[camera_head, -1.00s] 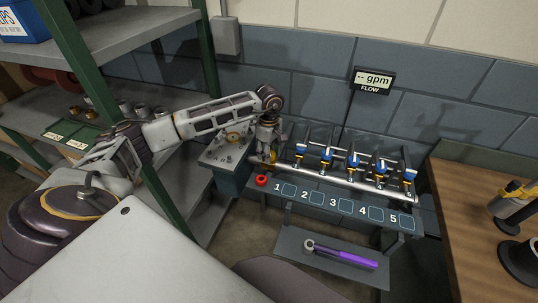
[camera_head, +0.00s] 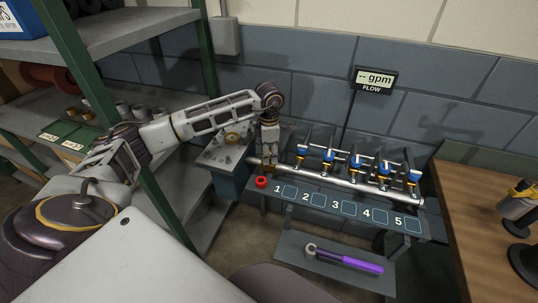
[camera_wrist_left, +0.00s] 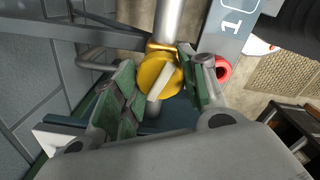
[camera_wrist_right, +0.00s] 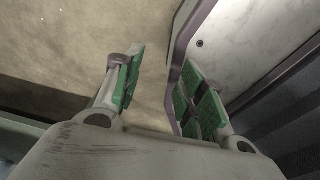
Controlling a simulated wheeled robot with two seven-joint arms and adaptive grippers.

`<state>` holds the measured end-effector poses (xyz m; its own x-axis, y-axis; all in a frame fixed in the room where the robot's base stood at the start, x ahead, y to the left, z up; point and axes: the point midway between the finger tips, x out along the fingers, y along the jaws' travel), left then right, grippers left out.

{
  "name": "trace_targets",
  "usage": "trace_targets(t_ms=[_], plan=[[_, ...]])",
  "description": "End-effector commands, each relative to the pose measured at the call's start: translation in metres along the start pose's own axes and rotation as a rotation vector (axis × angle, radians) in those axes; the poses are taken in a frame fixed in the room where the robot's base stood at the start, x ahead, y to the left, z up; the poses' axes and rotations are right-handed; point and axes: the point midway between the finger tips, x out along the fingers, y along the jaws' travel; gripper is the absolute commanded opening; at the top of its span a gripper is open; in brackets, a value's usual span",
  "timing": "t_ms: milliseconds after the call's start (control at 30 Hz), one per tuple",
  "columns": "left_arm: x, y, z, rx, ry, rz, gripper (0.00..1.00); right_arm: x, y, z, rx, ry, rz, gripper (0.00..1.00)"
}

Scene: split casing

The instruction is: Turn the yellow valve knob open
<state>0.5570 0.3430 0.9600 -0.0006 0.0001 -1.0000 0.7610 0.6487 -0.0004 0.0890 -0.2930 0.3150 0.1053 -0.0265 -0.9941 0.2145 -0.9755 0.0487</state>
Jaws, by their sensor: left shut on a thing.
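The yellow valve knob (camera_wrist_left: 157,76) is a round disc with a pale bar across its face. It sits at the end of a grey pipe (camera_wrist_left: 169,22) in the left wrist view. My left gripper (camera_wrist_left: 158,88) has its green-padded fingers on either side of the knob and is shut on it. In the head view my left gripper (camera_head: 268,157) is at the left end of the manifold pipe (camera_head: 345,186) and hides most of the knob. My right gripper (camera_wrist_right: 163,80) is open and empty in the right wrist view, away from the bench.
A red ring (camera_head: 261,182) lies just beside the left gripper. Several blue-topped valves (camera_head: 328,155) stand along the pipe. The flow display (camera_head: 376,79) reads "-- gpm". A purple-handled wrench (camera_head: 350,262) lies on the lower shelf. A wooden table (camera_head: 480,225) stands at right.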

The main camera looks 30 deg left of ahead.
Motion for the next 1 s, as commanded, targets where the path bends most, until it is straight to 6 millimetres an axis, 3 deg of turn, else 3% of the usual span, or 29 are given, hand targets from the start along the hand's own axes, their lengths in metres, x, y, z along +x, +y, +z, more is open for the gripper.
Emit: trace_targets(t_ms=[500, 1000], plan=[[-0.001, 0.001, 0.0, -0.293, -0.002, 0.003, 0.19, 0.008, 0.001, -0.006, -0.001, 0.008, 0.002, 0.4], [-0.002, 0.001, 0.0, -0.334, -0.002, 0.003, 0.19, 0.008, 0.011, 0.006, -0.006, -0.005, 0.012, 0.4]])
